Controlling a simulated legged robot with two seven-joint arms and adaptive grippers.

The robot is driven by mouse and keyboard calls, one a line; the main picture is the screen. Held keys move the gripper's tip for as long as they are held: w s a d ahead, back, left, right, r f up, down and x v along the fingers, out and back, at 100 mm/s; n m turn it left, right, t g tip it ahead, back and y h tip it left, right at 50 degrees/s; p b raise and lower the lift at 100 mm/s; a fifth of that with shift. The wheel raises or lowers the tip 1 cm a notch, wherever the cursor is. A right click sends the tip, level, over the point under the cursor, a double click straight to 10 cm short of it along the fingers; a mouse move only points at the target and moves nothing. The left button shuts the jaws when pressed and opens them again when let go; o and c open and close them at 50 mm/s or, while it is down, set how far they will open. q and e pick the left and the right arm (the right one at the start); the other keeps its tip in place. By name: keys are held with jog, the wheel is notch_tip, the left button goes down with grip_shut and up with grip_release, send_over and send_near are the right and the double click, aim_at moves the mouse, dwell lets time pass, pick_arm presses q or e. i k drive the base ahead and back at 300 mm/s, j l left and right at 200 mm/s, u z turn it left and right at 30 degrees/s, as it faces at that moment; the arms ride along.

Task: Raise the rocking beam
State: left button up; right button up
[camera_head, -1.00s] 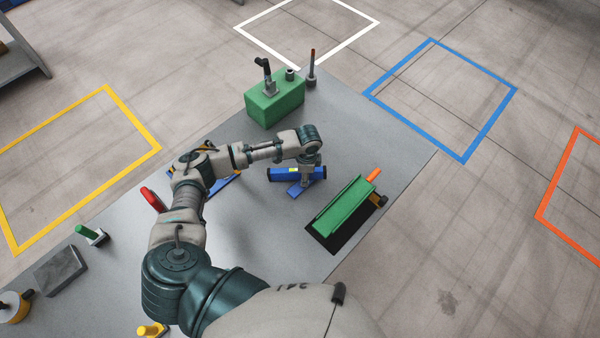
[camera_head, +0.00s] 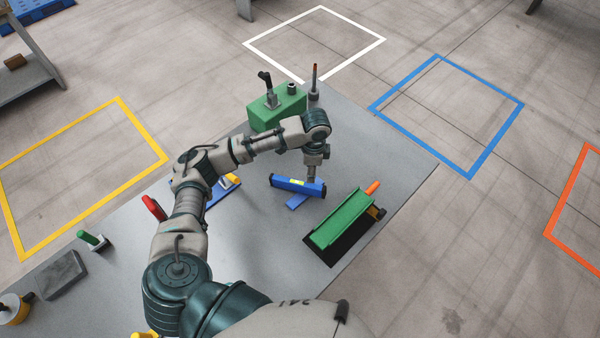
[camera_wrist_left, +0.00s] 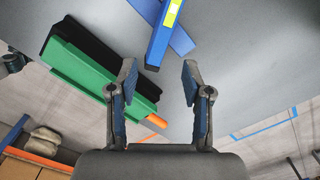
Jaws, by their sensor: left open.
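The blue beam with a yellow label (camera_head: 290,184) lies over a crossing blue strip (camera_head: 299,201) on the grey table. In the head view its right end shows lower than its left end. My left gripper (camera_head: 313,172) is just above and behind the beam's right end; its fingertips are partly hidden in the head view. In the left wrist view the open, empty fingers (camera_wrist_left: 158,78) stand apart from the beam (camera_wrist_left: 160,38), which shows beyond them at the top. My right gripper is not in view.
A green channel (camera_head: 341,219) on a black base, with an orange handle (camera_head: 372,188), stands right of the beam. A green block (camera_head: 277,108) with fittings stands behind. A red-handled item (camera_head: 154,208) is left of my arm.

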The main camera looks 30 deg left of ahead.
aim_at(328, 231)
jog(key=k+l, duration=0.45)
jog(key=k, duration=0.15)
jog(key=k+l, duration=0.4)
jog(key=k, duration=0.2)
jog(key=k+l, duration=0.45)
jog(key=k, duration=0.15)
